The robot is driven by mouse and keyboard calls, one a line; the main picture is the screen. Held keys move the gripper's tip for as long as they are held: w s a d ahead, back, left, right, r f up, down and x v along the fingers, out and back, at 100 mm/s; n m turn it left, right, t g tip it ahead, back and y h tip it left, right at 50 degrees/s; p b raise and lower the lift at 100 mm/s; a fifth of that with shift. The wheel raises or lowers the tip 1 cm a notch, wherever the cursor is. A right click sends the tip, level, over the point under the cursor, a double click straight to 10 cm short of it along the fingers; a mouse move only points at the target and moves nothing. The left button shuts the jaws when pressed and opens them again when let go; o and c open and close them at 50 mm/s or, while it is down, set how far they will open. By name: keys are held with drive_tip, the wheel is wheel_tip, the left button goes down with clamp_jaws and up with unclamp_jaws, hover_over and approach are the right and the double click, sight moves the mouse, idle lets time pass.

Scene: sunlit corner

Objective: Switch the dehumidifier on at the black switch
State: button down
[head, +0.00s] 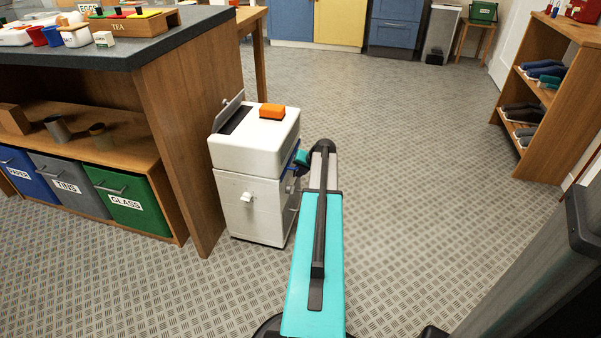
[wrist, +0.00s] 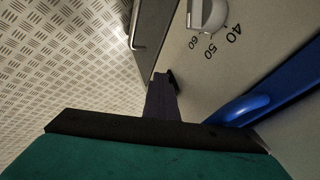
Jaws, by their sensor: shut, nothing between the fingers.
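The dehumidifier (head: 262,205) is a white box standing on the floor at the end of the counter in the head view. Its panel (wrist: 245,75) fills the right of the wrist view, with a grey dial (wrist: 207,14) marked 40, 50 and 60. My gripper (wrist: 161,82) is shut and empty, its dark fingertips close against this panel below the dial. A small black piece (wrist: 173,77) shows just beside the tips; it may be the black switch, mostly hidden by them. I cannot tell whether they touch. In the head view my arm hides most of the gripper.
An orange block (head: 272,111) lies on the dehumidifier's top. A blue bar (wrist: 262,98) runs along the panel right of the fingers, and a metal handle (wrist: 134,28) is to the left. The counter (head: 185,110) stands close left. Floor to the right is clear up to the shoe rack (head: 565,80).

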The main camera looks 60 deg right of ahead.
drive_tip(key=shift+r, duration=0.1)
drive_tip(key=shift+r+p, duration=0.65)
idle(0.3)
drive_tip(key=s+r+p, duration=0.3)
drive_tip(key=s+r, duration=0.4)
drive_tip(key=s, duration=0.3)
drive_tip(key=shift+a+r+p, duration=0.25)
drive_tip(key=shift+a+p, duration=0.05)
drive_tip(key=shift+p, duration=0.1)
drive_tip(key=shift+w+r+p, duration=0.1)
drive_tip(key=shift+w+p, duration=0.05)
drive_tip(key=shift+p, duration=0.65)
